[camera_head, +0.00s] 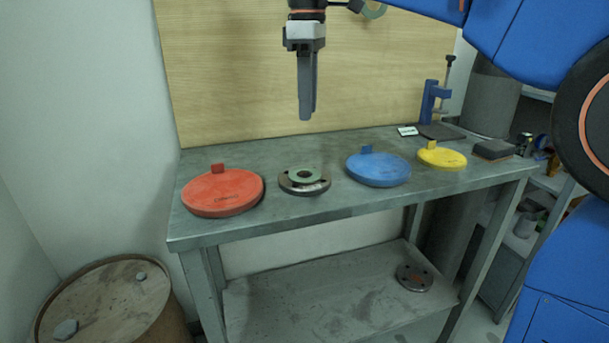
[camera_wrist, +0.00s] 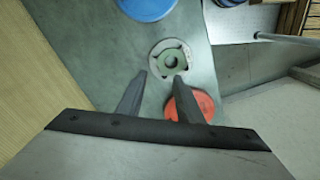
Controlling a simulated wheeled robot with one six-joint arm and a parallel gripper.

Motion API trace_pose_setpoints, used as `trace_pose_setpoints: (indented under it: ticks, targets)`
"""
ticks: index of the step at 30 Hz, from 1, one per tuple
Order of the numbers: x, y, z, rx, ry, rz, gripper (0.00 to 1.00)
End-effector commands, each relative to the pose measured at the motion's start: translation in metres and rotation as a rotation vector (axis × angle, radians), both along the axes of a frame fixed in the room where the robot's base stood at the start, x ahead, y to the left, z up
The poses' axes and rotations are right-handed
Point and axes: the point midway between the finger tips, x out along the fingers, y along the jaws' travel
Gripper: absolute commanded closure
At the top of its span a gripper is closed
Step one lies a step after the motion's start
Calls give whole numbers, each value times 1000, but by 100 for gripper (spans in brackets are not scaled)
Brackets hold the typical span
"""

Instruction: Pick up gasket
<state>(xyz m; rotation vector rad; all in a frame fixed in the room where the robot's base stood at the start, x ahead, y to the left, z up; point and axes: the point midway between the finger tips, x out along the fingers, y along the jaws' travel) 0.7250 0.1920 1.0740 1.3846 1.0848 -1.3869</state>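In the wrist view the gasket (camera_wrist: 172,61) and the flange (camera_wrist: 158,50) show just beyond the fingertips. My gripper (camera_head: 306,118) hangs pointing down above the bench, well clear of the gasket. In the wrist view my gripper (camera_wrist: 162,76) has its two fingers apart with nothing between them.
A red disc (camera_head: 222,192) lies left of the flange; a blue disc (camera_head: 378,169) and a yellow disc (camera_head: 441,156) lie to its right. A blue clamp-like tool (camera_head: 430,105) stands at the back right. The bench top (camera_head: 330,205) is bare along its front. Another flange (camera_head: 414,278) lies on the lower shelf.

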Motion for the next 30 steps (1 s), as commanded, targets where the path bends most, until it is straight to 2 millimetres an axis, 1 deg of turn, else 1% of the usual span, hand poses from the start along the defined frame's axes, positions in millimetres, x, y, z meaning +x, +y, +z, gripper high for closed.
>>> trace_pose_setpoints:
  ticks: [3, 9, 12, 19, 27, 30]
  targets:
    - [-1, -1, -21, -1, 1, 0, 67]
    - [-1, 0, -53, 0, 0, -1, 67]
    - [-1, 0, -63, 0, 0, -1, 67]
    - [-2, 0, -76, 0, 0, -1, 67]
    - [-6, 1, -111, 0, 0, -1, 67]
    - [-6, 1, -118, 0, 0, -1, 67]
